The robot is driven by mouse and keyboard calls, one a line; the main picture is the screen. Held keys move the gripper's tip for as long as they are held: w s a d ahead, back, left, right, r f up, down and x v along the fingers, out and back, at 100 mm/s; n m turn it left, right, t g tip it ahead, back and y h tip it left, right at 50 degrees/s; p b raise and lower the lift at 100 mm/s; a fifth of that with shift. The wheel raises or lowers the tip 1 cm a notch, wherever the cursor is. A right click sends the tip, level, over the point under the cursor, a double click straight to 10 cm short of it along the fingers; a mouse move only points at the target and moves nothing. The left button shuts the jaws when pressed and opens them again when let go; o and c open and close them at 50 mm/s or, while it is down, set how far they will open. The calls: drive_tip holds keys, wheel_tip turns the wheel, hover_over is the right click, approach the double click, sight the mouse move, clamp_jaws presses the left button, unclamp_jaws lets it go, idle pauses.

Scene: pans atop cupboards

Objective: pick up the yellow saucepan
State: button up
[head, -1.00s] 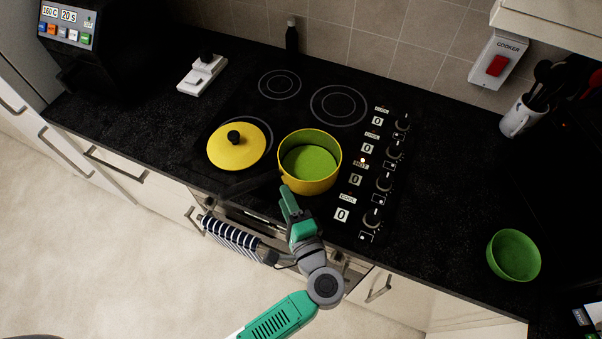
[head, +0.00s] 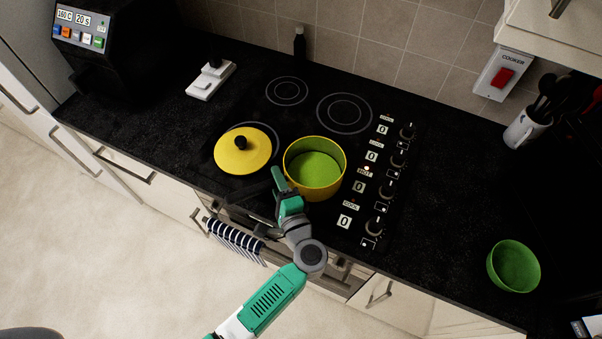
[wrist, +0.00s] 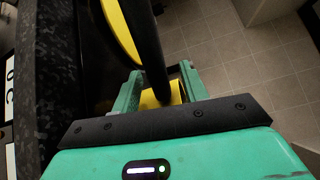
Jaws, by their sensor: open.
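The yellow saucepan (head: 327,187) stands upright on the hob, with a green inside. Its dark handle (head: 248,186) points left and is hard to make out against the hob. My gripper (head: 277,178) is at the pan's left side, over the handle's inner end. In the wrist view the open fingers (wrist: 158,85) have a dark handle (wrist: 146,45) between them. The handle looks apart from the right finger; contact at the left finger is unclear. A curved yellow edge (wrist: 120,30) shows beside the handle.
A yellow lid (head: 238,158) with a black knob lies on the hob left of the saucepan. Control knobs (head: 376,226) line the right side. A green bowl (head: 512,268) stands far right. A striped towel (head: 235,242) hangs on the front. The rear rings (head: 344,113) are clear.

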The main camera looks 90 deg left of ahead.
clamp_jaws()
drive_tip(key=shift+r, duration=0.15)
